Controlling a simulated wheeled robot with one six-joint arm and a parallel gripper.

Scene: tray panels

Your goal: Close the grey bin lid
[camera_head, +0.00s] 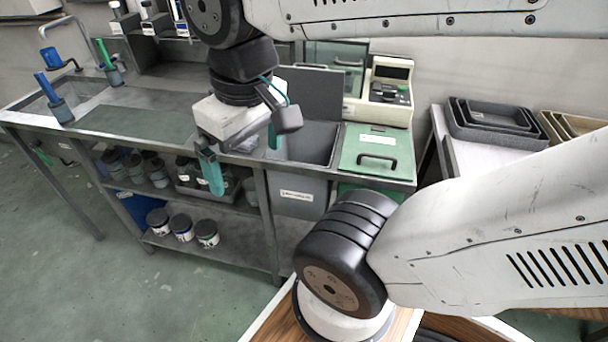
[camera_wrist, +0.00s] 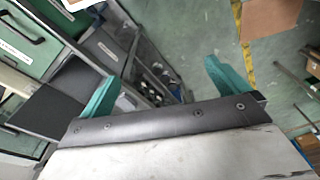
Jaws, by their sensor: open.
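The grey bin (camera_head: 298,193) is set into the bench, with a pale label on its front. Its opening shows dark inside. The grey lid (camera_head: 316,92) stands raised, roughly upright, at the back of the opening. My gripper (camera_head: 243,167) has two teal fingers spread apart with nothing between them. It hangs to the left of the bin opening, in front of and lower than the raised lid. In the wrist view my gripper (camera_wrist: 161,70) is also open and empty. A dark grey panel (camera_wrist: 42,108) at the left there looks like the lid. I see no contact with it.
A green lid (camera_head: 370,151) with a black handle lies flat right of the opening. A scale-like device (camera_head: 385,92) stands behind it. Black trays (camera_head: 490,122) are stacked on the right. A green mat (camera_head: 138,126) lies at the left. Jars (camera_head: 182,227) stand on the lower shelf.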

